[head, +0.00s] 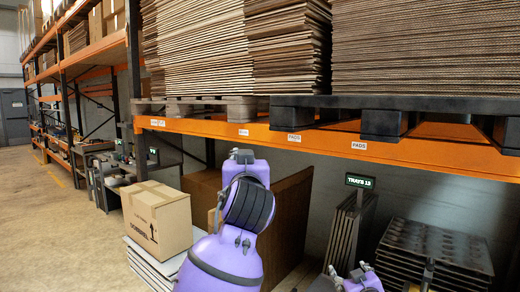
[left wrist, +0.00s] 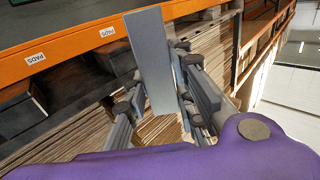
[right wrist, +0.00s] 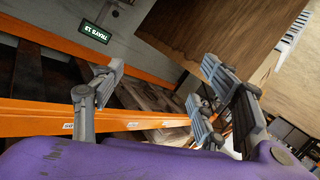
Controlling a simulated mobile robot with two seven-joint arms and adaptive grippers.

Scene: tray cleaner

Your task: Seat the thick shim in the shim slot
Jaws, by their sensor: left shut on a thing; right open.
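My left gripper (left wrist: 158,105) is shut on a flat, pale grey rectangular plate, the thick shim (left wrist: 150,55). The shim stands out lengthwise between the fingers in the left wrist view. My right gripper (right wrist: 158,98) is open with nothing between its fingers in the right wrist view. In the head view only part of the right gripper shows at the bottom edge, right of the middle. I cannot make out the shim or the left gripper's fingers in the head view. I cannot make out the shim slot in any view.
An orange rack beam (head: 300,138) crosses the head view under stacked cardboard pads (head: 420,45). Below it are a "TRAYS 13" sign (head: 359,181), stacked dark trays (head: 440,245) and upright boards (head: 343,235). A carton (head: 155,215) stands at left. Open floor (head: 50,220) lies farther left.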

